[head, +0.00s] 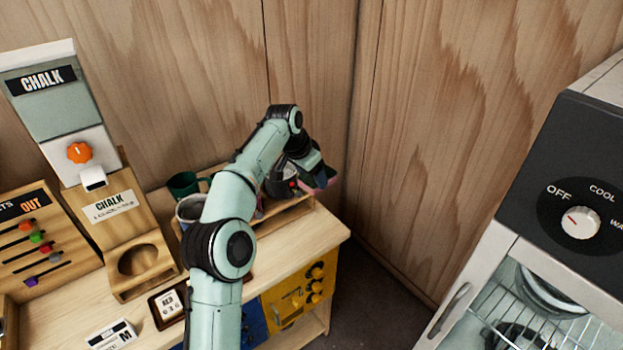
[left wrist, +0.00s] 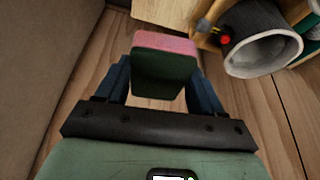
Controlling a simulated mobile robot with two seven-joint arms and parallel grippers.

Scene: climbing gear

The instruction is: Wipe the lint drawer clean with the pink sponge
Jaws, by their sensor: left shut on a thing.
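My left gripper (head: 312,170) is shut on the pink sponge (head: 326,179), by the right end of the small wooden shelf in the head view. In the left wrist view the sponge (left wrist: 165,43) sits between the two dark blue fingers of the gripper (left wrist: 163,78). It has a pink layer on top and a dark green layer below. I cannot make out a lint drawer in either view. My right gripper is not in view.
The wooden shelf (head: 285,218) holds a green mug (head: 183,184) and a grey mug (head: 189,210), partly behind my left arm. A chalk dispenser (head: 72,115) stands at left. A cabinet with a dial (head: 580,222) stands at right. Floor (head: 375,305) shows between bench and cabinet.

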